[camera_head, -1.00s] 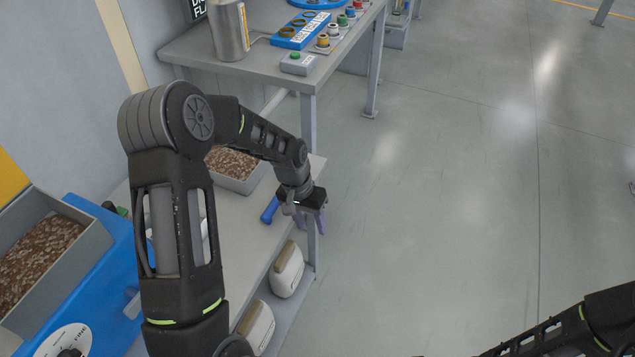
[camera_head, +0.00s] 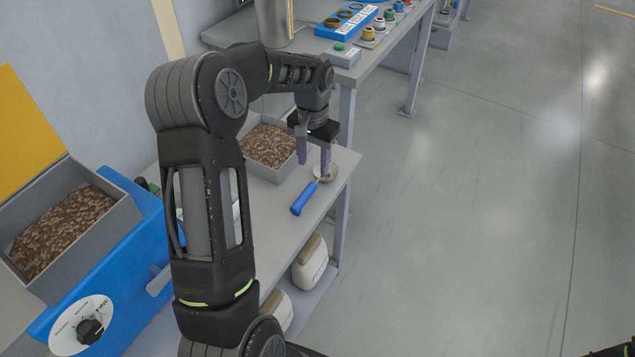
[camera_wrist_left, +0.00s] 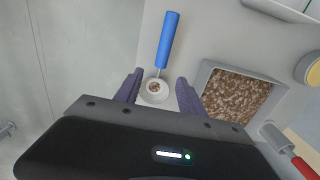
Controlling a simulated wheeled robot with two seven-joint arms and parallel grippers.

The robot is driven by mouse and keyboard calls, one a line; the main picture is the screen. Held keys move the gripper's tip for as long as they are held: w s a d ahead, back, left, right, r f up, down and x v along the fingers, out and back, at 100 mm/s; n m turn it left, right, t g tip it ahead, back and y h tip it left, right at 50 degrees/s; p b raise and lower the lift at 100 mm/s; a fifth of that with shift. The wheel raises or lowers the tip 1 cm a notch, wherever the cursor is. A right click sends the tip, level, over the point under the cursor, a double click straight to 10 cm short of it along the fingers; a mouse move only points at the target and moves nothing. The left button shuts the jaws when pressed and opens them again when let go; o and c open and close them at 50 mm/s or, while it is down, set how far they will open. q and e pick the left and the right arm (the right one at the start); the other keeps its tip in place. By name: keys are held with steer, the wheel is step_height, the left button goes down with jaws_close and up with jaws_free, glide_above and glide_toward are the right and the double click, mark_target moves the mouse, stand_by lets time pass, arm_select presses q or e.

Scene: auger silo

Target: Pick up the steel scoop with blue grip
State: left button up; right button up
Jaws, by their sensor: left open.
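The steel scoop with blue grip (camera_head: 305,198) lies on the grey bench top, its handle toward the viewer and its round steel bowl farther off. In the left wrist view the scoop (camera_wrist_left: 167,45) shows its blue handle pointing up and its bowl, with some brown bits in it, between the fingertips in the picture. My left gripper (camera_head: 314,168) is open, fingers pointing down, over the bowl end. It also shows in the left wrist view (camera_wrist_left: 157,90). Nothing is between its fingers that I can see gripped.
A grey tray of brown pellets (camera_head: 296,161) stands close left of the gripper. A blue machine with a dial (camera_head: 90,332) and a pellet hopper is at left. A taller table (camera_head: 230,34) with a metal cylinder and coloured parts stands behind. Pale containers (camera_head: 310,263) sit on the lower shelf.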

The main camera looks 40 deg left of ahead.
mark_target(314, 187)
arm_select(q)
steer(key=shift+f, duration=1.3)
steer(key=shift+w+a+f+p, duration=0.1)
steer(key=shift+f+p, duration=0.7)
steer(key=shift+f, duration=1.85)
jaws_close()
